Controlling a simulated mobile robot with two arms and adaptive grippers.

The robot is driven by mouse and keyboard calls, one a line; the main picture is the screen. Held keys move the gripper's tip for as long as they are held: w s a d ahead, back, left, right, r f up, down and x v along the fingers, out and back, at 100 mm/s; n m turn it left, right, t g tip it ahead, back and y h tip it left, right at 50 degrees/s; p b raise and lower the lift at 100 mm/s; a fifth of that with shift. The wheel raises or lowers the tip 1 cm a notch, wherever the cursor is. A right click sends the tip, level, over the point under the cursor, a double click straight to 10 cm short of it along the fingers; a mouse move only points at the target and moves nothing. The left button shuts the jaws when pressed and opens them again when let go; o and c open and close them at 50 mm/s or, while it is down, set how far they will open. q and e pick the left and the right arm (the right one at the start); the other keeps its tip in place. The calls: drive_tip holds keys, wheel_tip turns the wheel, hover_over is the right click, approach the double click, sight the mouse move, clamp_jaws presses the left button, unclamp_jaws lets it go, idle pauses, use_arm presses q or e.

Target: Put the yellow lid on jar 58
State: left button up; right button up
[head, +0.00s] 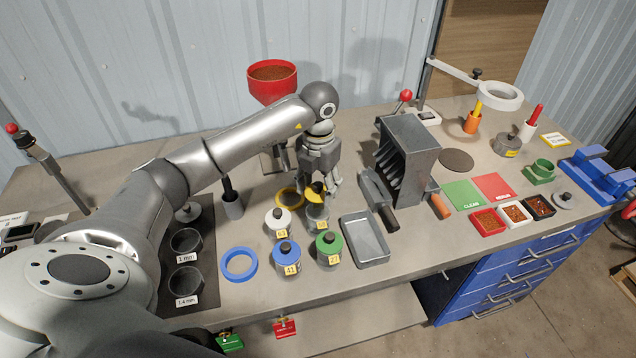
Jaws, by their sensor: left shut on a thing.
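My left gripper (321,192) points down over the bench and is shut on the yellow lid (314,192). The lid is partly hidden by the fingers and looks slightly tilted. Directly below it stands a small grey jar (318,213) with a yellow label, too small to read surely; it is the only jar of the group without a lid on it. I cannot tell whether the lid touches the jar's rim. My right gripper is not in view.
Close by stand a white-lidded jar (278,221), a blue-lidded jar (286,259) and a green-lidded jar (328,248). A yellow ring (285,204) lies behind, a blue ring (239,264) at front left. A metal tray (375,258) and slotted box (413,142) are to the right.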

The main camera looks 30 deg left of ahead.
sight(318, 200)
use_arm(q)
drive_tip(key=shift+f, duration=0.6)
drive_tip(key=shift+f+b, duration=0.35)
drive_tip(key=shift+b, duration=0.1)
drive_tip(key=shift+f+b, duration=1.05)
drive_tip(key=shift+f, duration=0.6)
drive_tip(key=shift+f+b, duration=0.35)
drive_tip(key=shift+f, duration=0.15)
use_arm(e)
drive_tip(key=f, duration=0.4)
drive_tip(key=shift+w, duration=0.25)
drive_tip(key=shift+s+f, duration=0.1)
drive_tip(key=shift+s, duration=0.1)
use_arm(q)
drive_tip(key=o, duration=0.9)
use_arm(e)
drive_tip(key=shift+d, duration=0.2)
